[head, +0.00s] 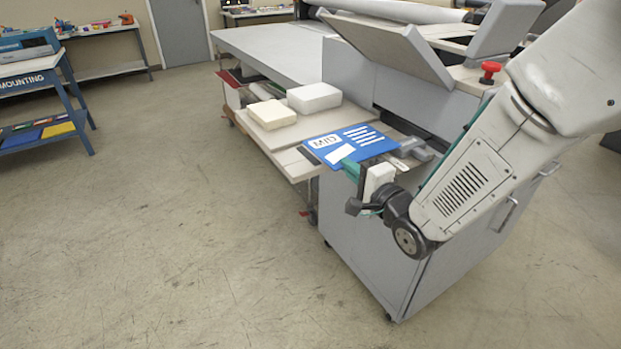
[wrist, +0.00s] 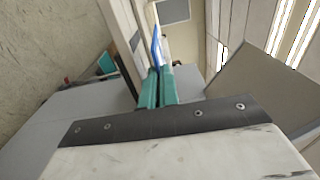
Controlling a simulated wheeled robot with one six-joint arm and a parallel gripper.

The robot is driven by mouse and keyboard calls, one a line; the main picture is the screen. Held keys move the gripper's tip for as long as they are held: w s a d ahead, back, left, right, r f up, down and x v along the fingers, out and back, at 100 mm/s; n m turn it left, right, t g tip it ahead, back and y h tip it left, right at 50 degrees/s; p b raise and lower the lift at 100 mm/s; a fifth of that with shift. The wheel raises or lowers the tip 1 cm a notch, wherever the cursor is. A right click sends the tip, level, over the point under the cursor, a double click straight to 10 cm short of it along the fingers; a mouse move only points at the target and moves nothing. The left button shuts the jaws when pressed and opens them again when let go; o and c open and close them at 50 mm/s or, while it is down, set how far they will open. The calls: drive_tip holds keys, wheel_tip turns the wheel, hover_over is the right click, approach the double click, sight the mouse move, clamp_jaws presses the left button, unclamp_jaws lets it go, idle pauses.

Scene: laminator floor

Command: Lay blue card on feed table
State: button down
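The blue card (head: 347,146), with white lettering and white stripes, shows face up in the head view above the near end of a pale side shelf (head: 290,160). In the wrist view the blue card (wrist: 156,48) shows edge-on, as a thin strip running out from between my teal fingers. My gripper (wrist: 155,88) is shut on its near edge; in the head view my gripper (head: 350,168) is partly hidden by its own wrist. I cannot tell whether the card touches the surface below. A long grey flat table (head: 275,52), which looks like the feed table, extends behind the shelf.
Two pale blocks, a cream one (head: 271,114) and a white one (head: 314,97), lie on the shelf. The grey machine (head: 380,240) with a red knob (head: 490,70) stands close to my arm. A blue mounting bench (head: 40,75) is at far left. The floor between is clear.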

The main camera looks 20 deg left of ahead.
drive_tip(key=s+a+f, duration=0.2)
drive_tip(key=a+f, duration=0.2)
drive_tip(key=a, duration=0.4)
drive_tip(key=shift+s+f, duration=0.15)
drive_tip(key=shift+s, duration=0.15)
drive_tip(key=shift+a+f, duration=0.1)
drive_tip(key=c, duration=1.7)
unclamp_jaws()
